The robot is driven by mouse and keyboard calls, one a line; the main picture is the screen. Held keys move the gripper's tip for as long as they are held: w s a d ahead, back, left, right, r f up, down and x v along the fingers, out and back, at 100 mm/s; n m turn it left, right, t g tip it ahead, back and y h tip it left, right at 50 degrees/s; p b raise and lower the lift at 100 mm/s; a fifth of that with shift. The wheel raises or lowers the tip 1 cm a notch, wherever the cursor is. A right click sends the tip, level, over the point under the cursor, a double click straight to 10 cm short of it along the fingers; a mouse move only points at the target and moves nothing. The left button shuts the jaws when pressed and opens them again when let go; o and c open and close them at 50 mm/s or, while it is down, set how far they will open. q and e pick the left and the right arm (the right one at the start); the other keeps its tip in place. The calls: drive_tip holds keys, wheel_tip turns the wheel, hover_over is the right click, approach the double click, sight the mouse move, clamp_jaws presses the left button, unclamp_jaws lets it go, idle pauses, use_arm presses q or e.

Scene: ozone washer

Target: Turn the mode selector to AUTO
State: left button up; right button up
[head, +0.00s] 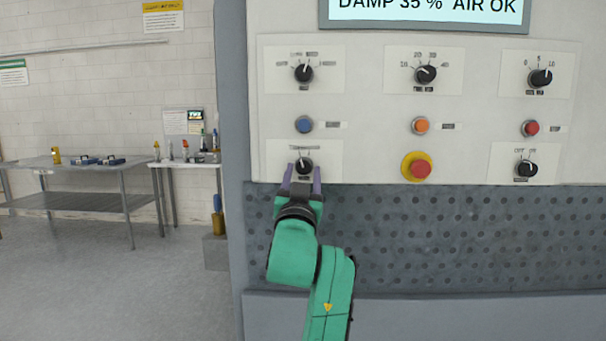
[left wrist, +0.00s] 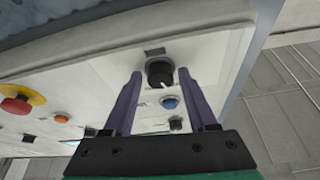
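A black rotary knob (head: 305,166) sits at the lower left of the white control panel; its small labels are too blurred to read, so I cannot tell whether it is the mode selector. My left gripper (head: 303,178) is open at this knob, one purple finger on each side. In the left wrist view the knob (left wrist: 160,73) stands between the fingertips (left wrist: 160,76), with a small gap visible on both sides. Another black knob (head: 304,73) with blurred position labels is at the panel's upper left. My right gripper is not in view.
The panel also holds a blue button (head: 304,125), an orange button (head: 420,126), a red button (head: 530,128) and a red emergency button (head: 421,169) on yellow. More black knobs are to the right. A dark perforated plate (head: 450,240) lies below. Metal tables (head: 80,170) stand at left.

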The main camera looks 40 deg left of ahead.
use_arm(q)
clamp_jaws()
drive_tip(key=shift+a+r+m+t+h+p, duration=0.15)
drive_tip(key=shift+m+t+h+p, duration=0.25)
drive_tip(key=shift+m+p, duration=0.65)
drive_tip(key=m+h+p, duration=0.1)
drive_tip(key=m, duration=0.1)
drive_tip(key=m+h+p, duration=0.1)
drive_tip(key=m+p, duration=0.1)
drive_tip(key=shift+s+r+m+t, duration=0.1)
drive_tip(key=shift+m+t, duration=0.15)
drive_tip(key=shift+t, duration=0.05)
drive_tip(key=m+h+p, duration=0.2)
drive_tip(key=m, duration=0.1)
drive_tip(key=shift+s+a+p, duration=0.1)
drive_tip(key=shift+p, duration=0.25)
drive_tip(key=shift+m+p, duration=0.45)
drive_tip(key=shift+m, duration=0.45)
